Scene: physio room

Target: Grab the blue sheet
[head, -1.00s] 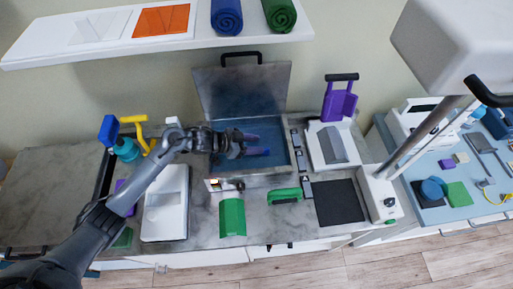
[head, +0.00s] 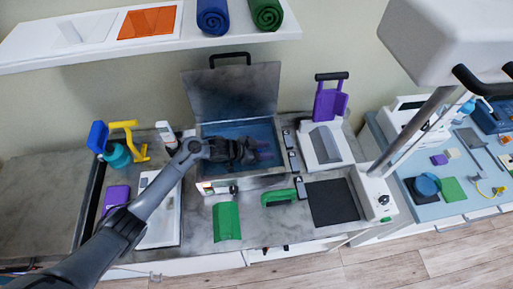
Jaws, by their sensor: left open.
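An open-lidded tank (head: 224,132) with a blue inside stands at the back middle of the counter. My left gripper (head: 256,152) is over the tank's opening, its fingers open and pointing right. Small bluish-purple shapes (head: 267,155) show faintly at the fingertips. I cannot tell whether they are finger parts or part of a sheet. No separate blue sheet is clear in the tank; the gripper and wrist cover part of its inside. My right gripper is not in view.
The raised tank lid (head: 232,92) stands behind the gripper. A shelf above holds a blue roll (head: 213,15) and a green roll (head: 266,13). A green curved piece (head: 227,221) and a green-handled tool (head: 278,197) lie in front. A purple-handled device (head: 330,102) stands right.

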